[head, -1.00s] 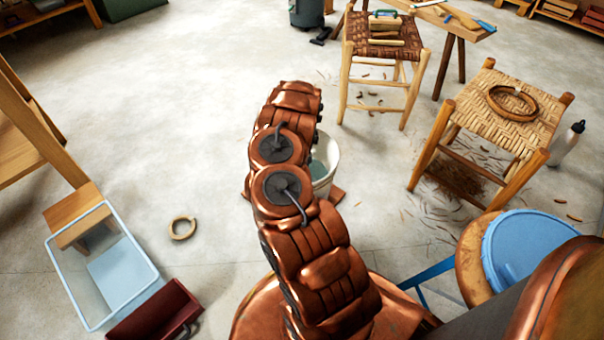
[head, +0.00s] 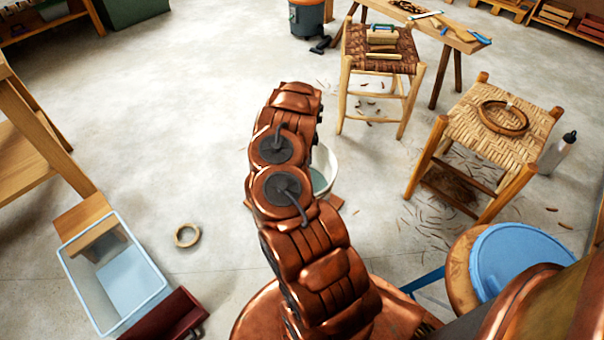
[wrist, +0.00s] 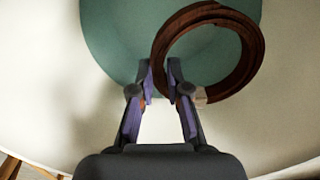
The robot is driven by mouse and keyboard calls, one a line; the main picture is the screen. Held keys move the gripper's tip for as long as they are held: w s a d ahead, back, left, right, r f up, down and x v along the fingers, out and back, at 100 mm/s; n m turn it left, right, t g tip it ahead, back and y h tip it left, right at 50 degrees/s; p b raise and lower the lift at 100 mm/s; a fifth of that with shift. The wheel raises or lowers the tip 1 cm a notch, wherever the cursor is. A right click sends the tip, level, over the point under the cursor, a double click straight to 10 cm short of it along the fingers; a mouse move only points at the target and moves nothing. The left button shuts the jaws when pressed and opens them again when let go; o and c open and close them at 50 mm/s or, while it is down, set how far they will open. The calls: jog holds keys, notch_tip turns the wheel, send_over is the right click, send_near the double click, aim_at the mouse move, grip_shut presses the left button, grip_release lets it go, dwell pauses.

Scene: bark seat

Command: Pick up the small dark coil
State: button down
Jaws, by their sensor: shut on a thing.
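The small dark coil (wrist: 252,52) is a dark brown, ring-shaped roll in the wrist view. My gripper (wrist: 160,82) is shut on its left side, and the ring sticks out to the right of the fingers. A pale patch shows at the coil's lower edge. Behind it is a pale bucket (wrist: 45,85) with teal water (wrist: 125,35). I cannot tell whether the coil touches the water. In the head view, the bucket (head: 333,165) stands partly behind my arm, which hides my gripper and the dark coil.
A light coil (head: 177,238) lies on the floor at left, near a clear bin (head: 150,265) and a dark red box (head: 165,318). A woven stool (head: 475,125) holding a brown coil (head: 482,112) and a darker stool (head: 353,48) stand right. The floor left of my arm is open.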

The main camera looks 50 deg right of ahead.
notch_tip(320, 180, up, 14)
jog(key=p, duration=1.3)
dwell(0.4)
